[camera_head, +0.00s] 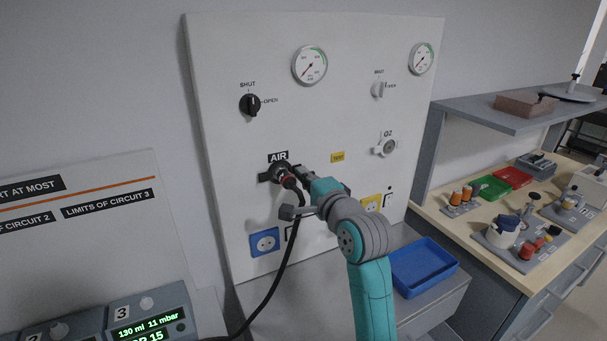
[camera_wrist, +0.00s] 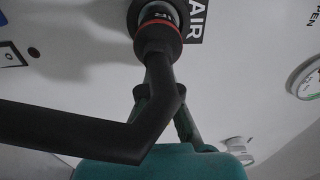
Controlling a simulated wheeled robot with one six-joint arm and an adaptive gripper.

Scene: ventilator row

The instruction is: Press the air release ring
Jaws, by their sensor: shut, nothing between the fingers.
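The air outlet on the white panel, under the AIR label (camera_head: 278,157), holds a black plug with a red-edged release ring (camera_head: 288,180). In the wrist view the ring (camera_wrist: 158,27) is at the top, a dark collar with a red-orange band around the plug. A black hose (camera_head: 287,262) bends off the plug and crosses the wrist view (camera_wrist: 70,128). My gripper (camera_head: 297,171) is shut and empty, close to the right side of the plug. In the wrist view its fingers are partly hidden behind the hose; I cannot tell whether they touch the ring.
A black shut/open valve (camera_head: 250,104) and a gauge (camera_head: 310,65) are above the outlet. The O2 outlet (camera_head: 384,147) is to the right. A blue socket (camera_head: 264,242) lies below. A blue tray (camera_head: 423,265) stands on the lower ledge.

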